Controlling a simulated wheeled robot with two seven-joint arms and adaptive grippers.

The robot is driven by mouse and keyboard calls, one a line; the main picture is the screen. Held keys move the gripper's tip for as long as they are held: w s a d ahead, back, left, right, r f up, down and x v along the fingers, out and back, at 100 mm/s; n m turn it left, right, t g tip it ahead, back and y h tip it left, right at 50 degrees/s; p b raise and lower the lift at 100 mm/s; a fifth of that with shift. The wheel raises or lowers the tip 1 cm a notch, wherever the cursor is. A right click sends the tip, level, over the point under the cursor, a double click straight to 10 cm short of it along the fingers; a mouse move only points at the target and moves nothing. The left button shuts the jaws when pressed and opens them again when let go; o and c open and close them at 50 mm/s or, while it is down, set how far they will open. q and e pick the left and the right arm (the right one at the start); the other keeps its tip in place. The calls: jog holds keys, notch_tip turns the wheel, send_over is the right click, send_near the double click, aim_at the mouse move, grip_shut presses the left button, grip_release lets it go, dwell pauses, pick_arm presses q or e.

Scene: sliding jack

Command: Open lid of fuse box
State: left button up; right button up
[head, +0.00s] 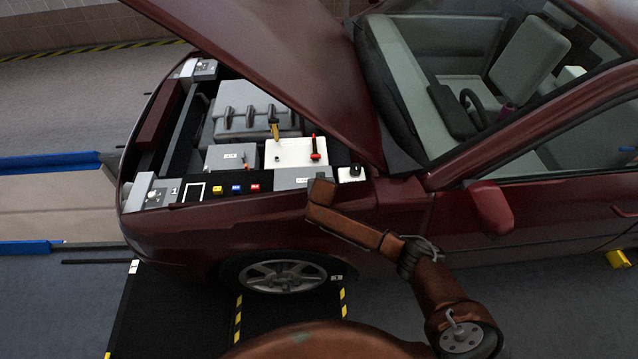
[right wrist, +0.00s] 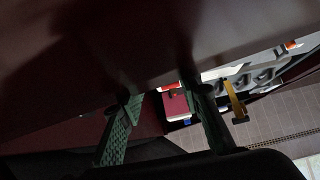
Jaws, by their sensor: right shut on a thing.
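A low grey box (head: 290,180), likely the fuse box, sits at the near right of the open engine bay. Its top looks flat and closed. My right gripper (head: 322,186) is at the box's right end, by the fender edge, and covers part of it. In the right wrist view the green fingers of my right gripper (right wrist: 168,110) stand apart. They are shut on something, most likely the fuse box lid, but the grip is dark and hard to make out. My left gripper is not in view.
The raised hood (head: 270,60) hangs over the bay. A white battery (head: 290,152) with a red clamp (head: 316,153) and a yellow-handled part (head: 273,128) stand behind the grey box. A small white cap (head: 353,173) is just right of it.

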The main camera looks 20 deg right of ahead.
grip_shut()
jog(key=shift+r, duration=0.1)
jog(key=shift+w+r+p, duration=0.15)
jog(key=shift+r+p, duration=0.3)
jog(key=shift+p, duration=0.2)
jog(key=r+p, duration=0.1)
jog(key=w+r+g+p, duration=0.1)
jog(key=shift+d+p, duration=0.15)
jog(key=shift+p, duration=0.2)
jog(key=w+d+r, duration=0.1)
jog(key=w+r, duration=0.3)
jog(key=shift+w+d, duration=0.25)
jog(key=shift+w, duration=0.05)
jog(key=shift+r, duration=0.1)
